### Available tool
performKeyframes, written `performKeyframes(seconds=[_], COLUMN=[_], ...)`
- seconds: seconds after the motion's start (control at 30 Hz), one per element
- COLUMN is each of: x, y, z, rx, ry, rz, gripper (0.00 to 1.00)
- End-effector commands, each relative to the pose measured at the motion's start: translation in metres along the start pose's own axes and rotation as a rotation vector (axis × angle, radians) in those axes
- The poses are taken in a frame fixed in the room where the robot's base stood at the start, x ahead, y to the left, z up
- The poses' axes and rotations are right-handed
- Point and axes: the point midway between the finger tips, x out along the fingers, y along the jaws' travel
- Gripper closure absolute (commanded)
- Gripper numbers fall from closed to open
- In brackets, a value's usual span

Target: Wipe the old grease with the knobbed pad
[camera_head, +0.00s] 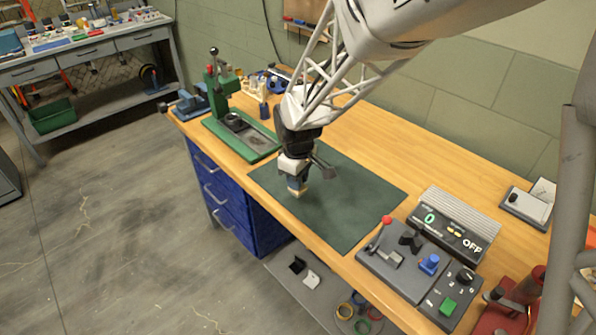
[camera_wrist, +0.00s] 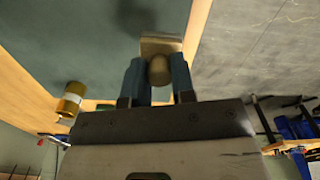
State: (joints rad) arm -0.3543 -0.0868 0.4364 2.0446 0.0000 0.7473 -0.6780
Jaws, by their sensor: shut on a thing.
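My gripper (camera_head: 296,182) is over the dark green mat (camera_head: 365,195) on the wooden workbench, near the mat's front left part. Its blue fingers (camera_wrist: 158,80) are shut on the rounded knob of the knobbed pad (camera_wrist: 160,45). The pad's tan, flat block shows beyond the fingertips in the wrist view. In the head view the pad (camera_head: 297,192) is small and partly hidden by the fingers, and I cannot tell whether it touches the mat. A darker patch lies on the mat beyond the pad in the wrist view; I cannot tell whether it is grease or shadow.
A green lever press (camera_head: 222,88) stands left of the mat. Control boxes with a red-knobbed lever and buttons (camera_head: 420,262) and a grey unit reading OFF (camera_head: 453,225) are at right. A yellow-and-white cylinder (camera_wrist: 72,98) shows in the wrist view. The mat's right half is clear.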

Motion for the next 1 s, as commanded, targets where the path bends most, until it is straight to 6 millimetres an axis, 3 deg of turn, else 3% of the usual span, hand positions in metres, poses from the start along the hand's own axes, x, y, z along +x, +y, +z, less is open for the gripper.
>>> performKeyframes(seconds=[0.03,0.07,0.17,0.37,0.57,0.77,1.0], x=[0.0,0.0,0.0,-0.001,-0.004,-0.013,-0.024], y=[0.0,0.0,0.0,0.002,0.012,0.033,0.064], z=[0.0,0.0,0.0,-0.003,-0.02,-0.054,-0.108], rx=[0.0,0.0,0.0,0.0,-0.001,-0.001,0.0], ry=[0.0,0.0,0.0,0.0,-0.001,0.0,0.001], rz=[0.0,0.0,0.0,0.0,-0.001,0.0,0.001], gripper=[0.99,0.81,0.95,0.95,0.95,0.95,0.95])
